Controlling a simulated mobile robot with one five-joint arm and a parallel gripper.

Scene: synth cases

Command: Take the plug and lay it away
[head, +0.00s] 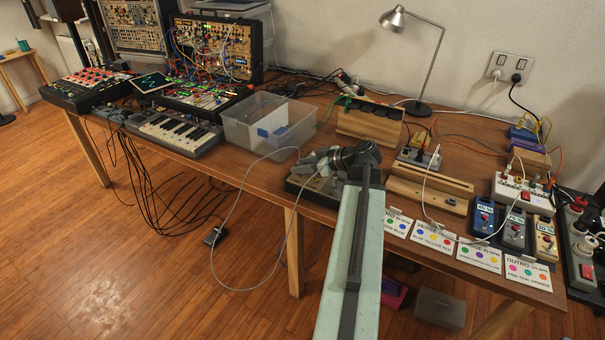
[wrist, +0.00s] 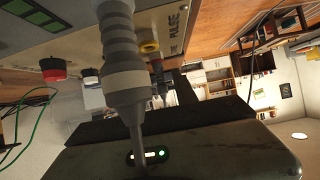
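In the head view my gripper (head: 312,163) is over the front edge of the table, at a dark device lying there. Its fingertips are too small and cluttered to separate. In the wrist view a grey plug (wrist: 123,70) with a ribbed sleeve is very close to the camera. In the head view a pale cable (head: 296,235) hangs from beside my gripper. I cannot tell whether the fingers are shut on the plug.
A clear plastic bin (head: 268,124) stands left of my gripper. A wooden slotted stand (head: 370,122) is behind it, and a wooden block (head: 430,188) is to the right. Several cue cards (head: 429,236) line the front edge.

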